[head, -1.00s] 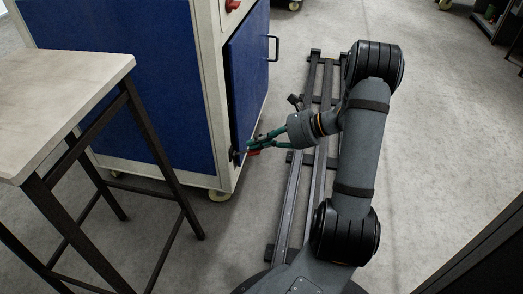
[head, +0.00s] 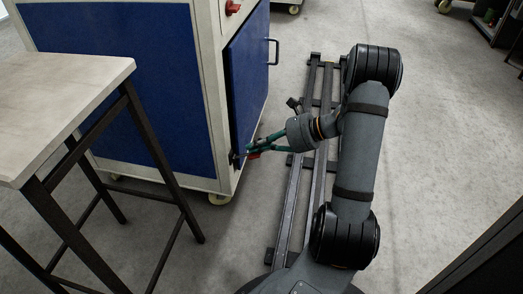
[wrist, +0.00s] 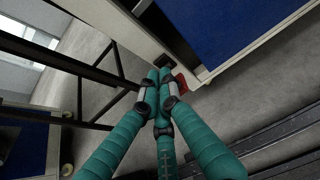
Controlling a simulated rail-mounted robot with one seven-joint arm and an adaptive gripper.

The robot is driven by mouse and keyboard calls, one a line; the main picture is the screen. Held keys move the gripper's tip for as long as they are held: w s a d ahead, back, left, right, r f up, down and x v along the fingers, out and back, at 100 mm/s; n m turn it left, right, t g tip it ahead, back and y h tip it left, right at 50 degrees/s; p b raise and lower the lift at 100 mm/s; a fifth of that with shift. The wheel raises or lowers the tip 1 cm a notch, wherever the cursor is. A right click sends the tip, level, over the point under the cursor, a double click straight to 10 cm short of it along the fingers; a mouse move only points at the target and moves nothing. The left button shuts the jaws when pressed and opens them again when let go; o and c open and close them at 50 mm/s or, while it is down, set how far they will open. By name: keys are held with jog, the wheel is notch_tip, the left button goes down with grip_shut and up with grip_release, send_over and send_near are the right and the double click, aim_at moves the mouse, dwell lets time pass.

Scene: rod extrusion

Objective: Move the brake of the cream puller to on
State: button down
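The cream puller (head: 119,77) is a cream and blue cabinet on casters at the left of the head view. Its blue side (wrist: 240,32) shows at the top right of the wrist view. A small red part, seemingly the brake (head: 253,155), sits at its low front corner. In the wrist view the red brake (wrist: 181,82) is just right of my fingertips. My gripper (head: 250,149) has green fingers that reach this corner. In the wrist view my gripper (wrist: 159,74) has its fingertips drawn together beside a dark block (wrist: 150,62). Contact with the red part is unclear.
A table (head: 58,92) with dark metal legs stands at the left, close to the cabinet. A blue door with a dark handle (head: 275,50) is above my gripper. A red knob (head: 232,7) is higher on the cabinet.

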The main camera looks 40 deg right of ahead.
jog(key=shift+f, duration=0.15)
dwell(0.3)
jog(key=f+b, duration=0.2)
jog(key=f, duration=0.1)
jog(key=f+b, duration=0.2)
jog(key=shift+s+d+f, duration=0.15)
jog(key=shift+s+d, duration=0.1)
jog(key=shift+s, duration=0.1)
dwell(0.6)
jog(key=r+p+v, duration=0.1)
jog(key=p+v, duration=0.4)
jog(key=v, duration=0.2)
jog(key=shift+w+a+p, duration=0.15)
jog(key=shift+w+p, duration=0.05)
jog(key=shift+p, duration=0.2)
dwell(0.4)
dwell(0.4)
